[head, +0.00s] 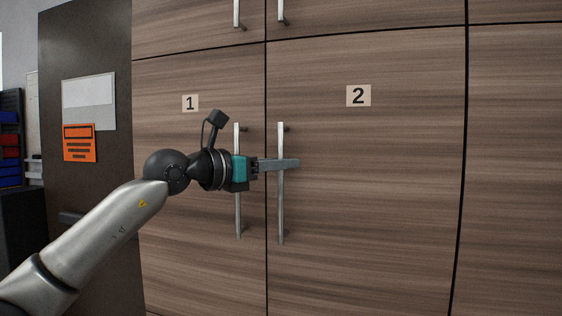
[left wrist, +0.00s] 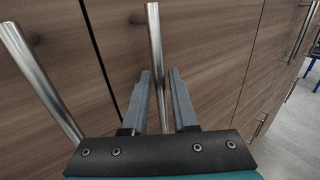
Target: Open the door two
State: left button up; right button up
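Door two (head: 375,190) is a brown wood-grain panel with a "2" label (head: 358,96). It looks closed, flush with its neighbours. Its upright metal bar handle (head: 281,220) stands near its left edge. My left gripper (head: 289,164) reaches across from the left, its fingers level with the handle's upper half. In the left wrist view, the handle (left wrist: 154,32) passes between the two fingers of the left gripper (left wrist: 160,75). The fingers look apart, with some space beside the bar. Contact is hard to tell. My right gripper is not in view.
Door one (head: 190,240) with its own bar handle (head: 238,215) is just left, behind my gripper; that handle also shows in the left wrist view (left wrist: 40,80). Upper doors with handles are above. An orange sign (head: 79,143) is on the dark side panel.

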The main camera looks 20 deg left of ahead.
pick_arm(q)
grip_shut()
dwell(1.4)
